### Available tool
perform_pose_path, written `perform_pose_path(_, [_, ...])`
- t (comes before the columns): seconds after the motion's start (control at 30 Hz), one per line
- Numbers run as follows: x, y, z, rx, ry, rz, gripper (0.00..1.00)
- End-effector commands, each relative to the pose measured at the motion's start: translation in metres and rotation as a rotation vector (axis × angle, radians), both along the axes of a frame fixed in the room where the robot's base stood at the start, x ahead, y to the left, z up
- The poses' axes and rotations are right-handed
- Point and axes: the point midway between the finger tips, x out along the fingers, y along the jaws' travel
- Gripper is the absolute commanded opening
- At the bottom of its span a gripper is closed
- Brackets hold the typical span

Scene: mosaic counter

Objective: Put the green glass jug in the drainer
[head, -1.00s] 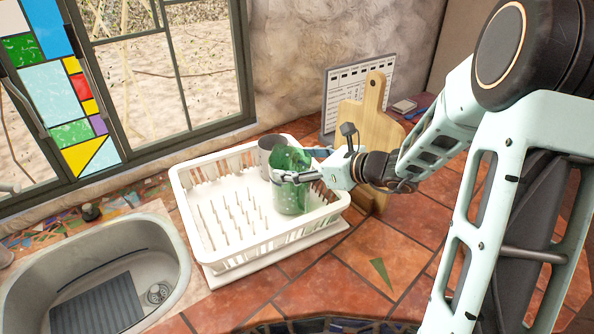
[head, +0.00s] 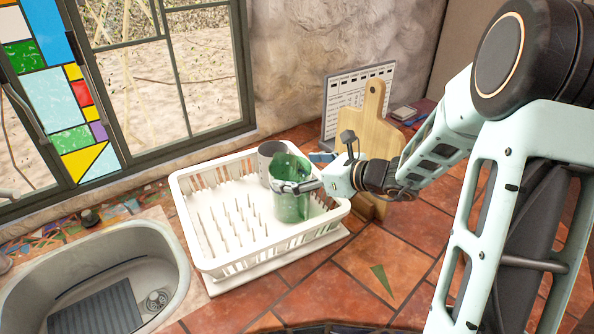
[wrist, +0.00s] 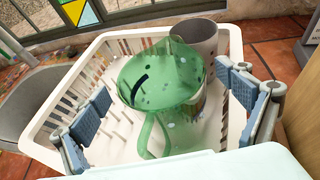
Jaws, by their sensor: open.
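The green glass jug (head: 291,201) stands in the right part of the white drainer (head: 237,263), close to upright. In the wrist view the jug (wrist: 165,85) shows its open top, with its handle toward my camera. My gripper (head: 290,186) is at the jug's upper part. In the wrist view its fingers (wrist: 160,105) are spread wide on either side of the jug, with gaps between pads and glass. The wrist view shows the drainer (wrist: 45,125) around and below the jug. The jug's base is partly hidden by the drainer's front wall.
A grey cup (head: 267,152) stands in the drainer right behind the jug. A wooden cutting board (head: 370,125) and a calendar-like panel (head: 387,75) stand to the right. A sink (head: 95,265) lies to the left. The tiled counter (head: 330,290) in front is mostly clear.

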Motion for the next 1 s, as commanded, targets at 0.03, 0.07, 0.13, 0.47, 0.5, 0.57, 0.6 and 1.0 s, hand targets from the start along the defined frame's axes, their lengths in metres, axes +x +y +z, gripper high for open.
perform_pose_path(0.03, [-0.004, -0.007, 0.003, -0.001, -0.001, -0.005, 0.93])
perform_pose_path(0.07, [-0.007, -0.011, 0.005, -0.001, -0.002, -0.006, 0.93])
perform_pose_path(0.13, [-0.016, -0.021, 0.010, -0.003, -0.001, -0.006, 0.93])
perform_pose_path(0.47, [-0.059, -0.068, 0.036, -0.002, -0.001, -0.005, 0.93])
perform_pose_path(0.5, [-0.062, -0.072, 0.039, -0.001, -0.001, -0.005, 0.93])
perform_pose_path(0.57, [-0.066, -0.077, 0.041, -0.002, 0.000, -0.004, 0.93])
perform_pose_path(0.6, [-0.069, -0.079, 0.043, -0.001, -0.001, -0.003, 0.93])
perform_pose_path(1.0, [-0.073, -0.083, 0.045, -0.001, 0.000, -0.001, 0.93])
